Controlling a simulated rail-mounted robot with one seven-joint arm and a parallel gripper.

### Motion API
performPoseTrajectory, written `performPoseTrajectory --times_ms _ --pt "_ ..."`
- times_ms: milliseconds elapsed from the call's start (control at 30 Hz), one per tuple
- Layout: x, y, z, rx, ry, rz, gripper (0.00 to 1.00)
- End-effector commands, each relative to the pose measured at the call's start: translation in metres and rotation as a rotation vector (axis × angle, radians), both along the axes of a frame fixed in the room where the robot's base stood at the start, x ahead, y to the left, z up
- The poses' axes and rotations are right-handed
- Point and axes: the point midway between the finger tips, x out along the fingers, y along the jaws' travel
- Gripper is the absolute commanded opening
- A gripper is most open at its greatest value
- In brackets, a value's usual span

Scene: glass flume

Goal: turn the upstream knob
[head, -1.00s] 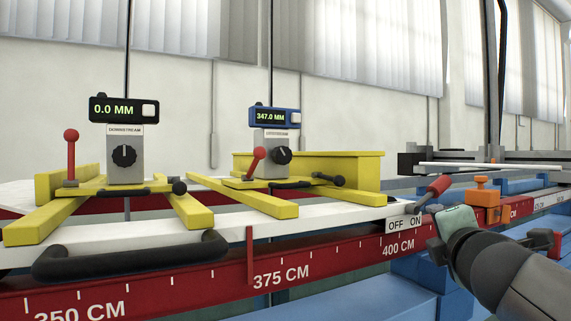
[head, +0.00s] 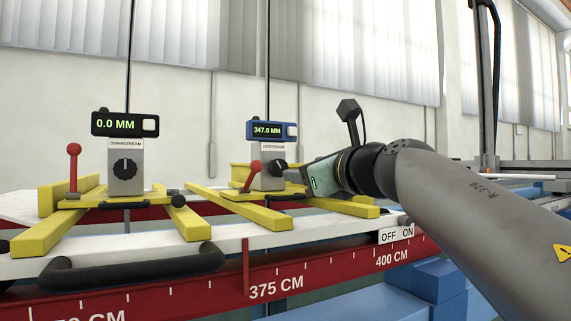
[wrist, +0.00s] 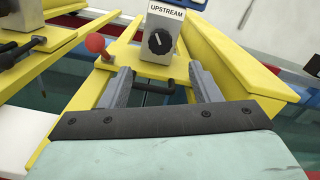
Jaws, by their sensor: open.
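The upstream knob (wrist: 159,41) is a round black dial with a white pointer line, on a grey box (wrist: 156,65) labelled UPSTREAM in the wrist view. In the head view the upstream knob (head: 278,167) is at the right side of its box, close to my gripper's tip. My gripper (wrist: 160,85) is open and empty, its two grey fingers apart below the box, pointing towards it. In the head view my gripper (head: 298,174) comes in from the right; its fingertips are hard to make out. The blue display (head: 272,130) above the box reads 347.0 MM.
A red-knobbed lever (wrist: 97,44) stands just left of the upstream box. Yellow rails (wrist: 230,60) flank it. The downstream box (head: 125,165) with its own knob and a 0.0 MM display (head: 124,124) stands to the left. A black handle (head: 130,268) runs along the front.

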Motion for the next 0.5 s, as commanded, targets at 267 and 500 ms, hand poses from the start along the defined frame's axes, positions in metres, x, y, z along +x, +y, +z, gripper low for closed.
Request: performPoseTrajectory --times_ms 267,500 --pt "0.054 0.032 0.002 0.002 0.003 0.002 0.57" --pt "0.084 0.049 0.002 0.002 0.001 -0.001 0.57"
